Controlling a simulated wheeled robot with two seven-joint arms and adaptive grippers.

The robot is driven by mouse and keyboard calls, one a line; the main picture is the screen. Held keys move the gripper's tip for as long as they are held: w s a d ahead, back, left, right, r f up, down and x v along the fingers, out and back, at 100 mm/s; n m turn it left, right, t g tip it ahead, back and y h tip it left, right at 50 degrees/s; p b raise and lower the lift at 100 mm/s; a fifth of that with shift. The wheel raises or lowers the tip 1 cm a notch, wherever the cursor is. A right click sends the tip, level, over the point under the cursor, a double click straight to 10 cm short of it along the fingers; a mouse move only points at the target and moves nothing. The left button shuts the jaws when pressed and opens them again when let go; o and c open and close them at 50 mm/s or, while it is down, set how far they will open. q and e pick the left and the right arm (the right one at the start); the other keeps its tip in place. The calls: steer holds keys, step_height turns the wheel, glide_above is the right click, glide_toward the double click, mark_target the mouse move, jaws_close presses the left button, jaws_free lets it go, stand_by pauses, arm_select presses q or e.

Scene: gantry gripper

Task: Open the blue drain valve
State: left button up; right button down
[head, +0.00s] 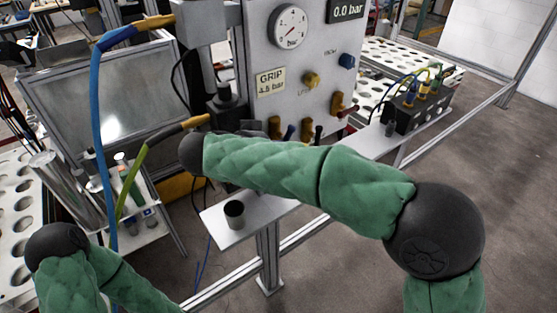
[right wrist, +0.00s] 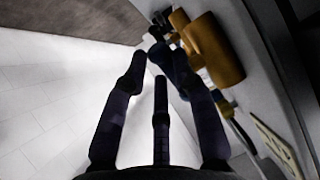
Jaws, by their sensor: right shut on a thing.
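The blue drain valve is a brass body with a dark blue lever (head: 289,132), low on the grey panel in the head view, partly covered by my right arm. In the right wrist view a brass valve body (right wrist: 214,50) is at the upper right, with a dark blue lever by my fingertips. My right gripper (right wrist: 158,62) has its dark fingers drawn in around this lever and is shut on it. The exact contact is dark and hard to make out. My right gripper is hidden behind my arm in the head view. My left gripper is out of view.
The panel (head: 262,55) carries a gauge (head: 289,27), a 0.0 bar display (head: 346,9), a yellow knob (head: 311,79), a blue knob (head: 346,61) and a red-lever valve (head: 339,104). A metal shelf (head: 225,222) sits below. A blue hose (head: 97,130) hangs left.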

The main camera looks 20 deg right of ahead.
steer(key=shift+w+d+f+n+t+h+b, duration=0.15)
steer(key=shift+t+h+b, duration=0.35)
steer(key=shift+h, duration=0.4)
steer(key=shift+d+f+n+t+h+b, duration=0.1)
steer(key=shift+f+t+h+b, duration=0.1)
steer(key=shift+t+h+b, duration=0.5)
steer(key=shift+w+d+f+n+t+h+b, duration=0.1)
steer(key=shift+f+n+t+h+b, duration=0.2)
steer(key=shift+h, duration=0.8)
steer(key=shift+r, duration=0.2)
steer(key=c, duration=1.1)
jaws_free()
steer(key=shift+o, duration=0.2)
steer(key=shift+f, duration=0.1)
steer(key=shift+a+f, duration=0.1)
steer(key=shift+s, duration=0.1)
